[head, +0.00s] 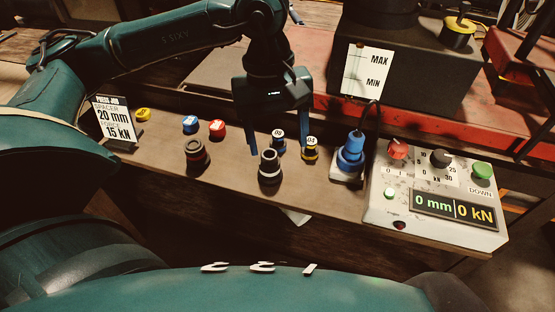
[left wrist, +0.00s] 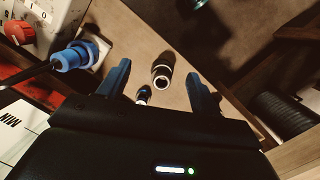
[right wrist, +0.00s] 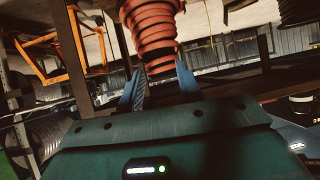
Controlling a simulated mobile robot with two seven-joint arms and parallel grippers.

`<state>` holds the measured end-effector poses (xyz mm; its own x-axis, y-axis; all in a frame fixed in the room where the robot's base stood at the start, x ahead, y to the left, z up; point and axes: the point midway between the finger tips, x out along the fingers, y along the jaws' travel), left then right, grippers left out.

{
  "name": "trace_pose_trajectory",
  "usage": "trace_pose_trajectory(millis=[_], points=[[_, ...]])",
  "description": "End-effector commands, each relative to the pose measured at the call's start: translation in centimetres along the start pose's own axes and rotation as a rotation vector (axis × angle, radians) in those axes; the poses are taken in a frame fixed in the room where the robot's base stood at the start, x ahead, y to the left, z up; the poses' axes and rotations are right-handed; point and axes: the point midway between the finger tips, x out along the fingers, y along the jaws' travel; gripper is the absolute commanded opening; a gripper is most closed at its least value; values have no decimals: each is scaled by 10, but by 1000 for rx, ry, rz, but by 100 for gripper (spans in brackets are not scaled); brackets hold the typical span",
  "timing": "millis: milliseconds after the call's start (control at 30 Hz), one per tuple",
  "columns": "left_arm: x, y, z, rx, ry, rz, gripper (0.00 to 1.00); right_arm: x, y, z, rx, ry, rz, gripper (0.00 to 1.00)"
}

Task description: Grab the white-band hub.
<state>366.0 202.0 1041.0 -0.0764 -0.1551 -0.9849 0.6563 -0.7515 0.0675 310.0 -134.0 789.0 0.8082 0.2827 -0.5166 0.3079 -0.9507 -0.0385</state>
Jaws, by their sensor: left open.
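In the left wrist view the hub lies between the fingers (left wrist: 160,78), with no visible contact. My right gripper (right wrist: 160,75) shows only in the right wrist view. Its fingers are apart, with an orange ribbed object behind them.
A red-brown-banded hub (head: 196,153) stands to the left. Small parts marked 02 (head: 278,142) and 03 (head: 310,150) stand close by. A blue fitting (head: 351,153) and the control box (head: 440,205) are to the right. A sign (head: 117,119) stands at the left.

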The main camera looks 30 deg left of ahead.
Motion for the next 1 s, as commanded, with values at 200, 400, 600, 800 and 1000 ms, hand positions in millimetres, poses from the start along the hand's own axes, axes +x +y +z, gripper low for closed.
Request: trace_pose_trajectory(millis=[200,400,600,800,1000], points=[[-15,-21,-32,24,158,-73,65,0,-1,1,-4,-1,-4,36],[20,-24,-38,25,157,-77,65,-2,-1,0,-3,-5,-5,36],[50,-25,-42,25,158,-74,65,-4,-1,4,-1,-17,-3,36],[62,-24,-45,25,158,-72,65,-5,0,3,6,-20,3,36],[91,-20,-53,25,156,-75,65,-7,1,3,16,-36,11,36]])
